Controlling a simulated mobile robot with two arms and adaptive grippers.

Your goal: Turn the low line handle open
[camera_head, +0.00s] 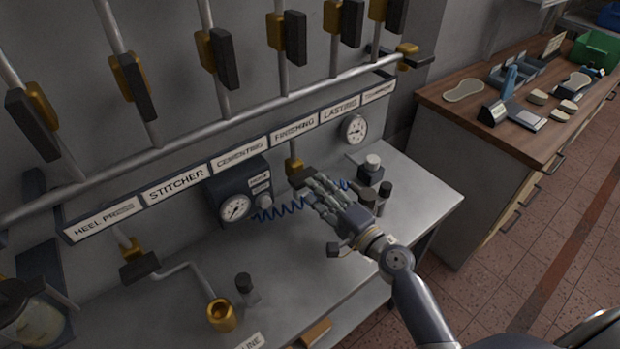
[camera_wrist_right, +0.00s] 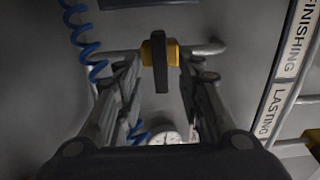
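A small brass valve (camera_head: 294,165) with a dark lever handle (camera_head: 300,178) hangs below the label strip, under FINISHING. In the right wrist view its brass body (camera_wrist_right: 173,52) and the dark handle (camera_wrist_right: 160,65) are near the top centre. My right gripper (camera_head: 318,190) is beside this handle, its fingers open with one on each side of the handle in the wrist view. I cannot tell whether they touch it. Another low brass valve (camera_head: 131,247) with a dark handle (camera_head: 140,268) is at the lower left. No label reads "low line". My left gripper is not in view.
A row of upper valves with dark levers (camera_head: 224,58) runs above the horizontal pipe (camera_head: 300,95). A gauge box (camera_head: 236,205) and blue coiled hose (camera_head: 275,212) are left of my right gripper.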

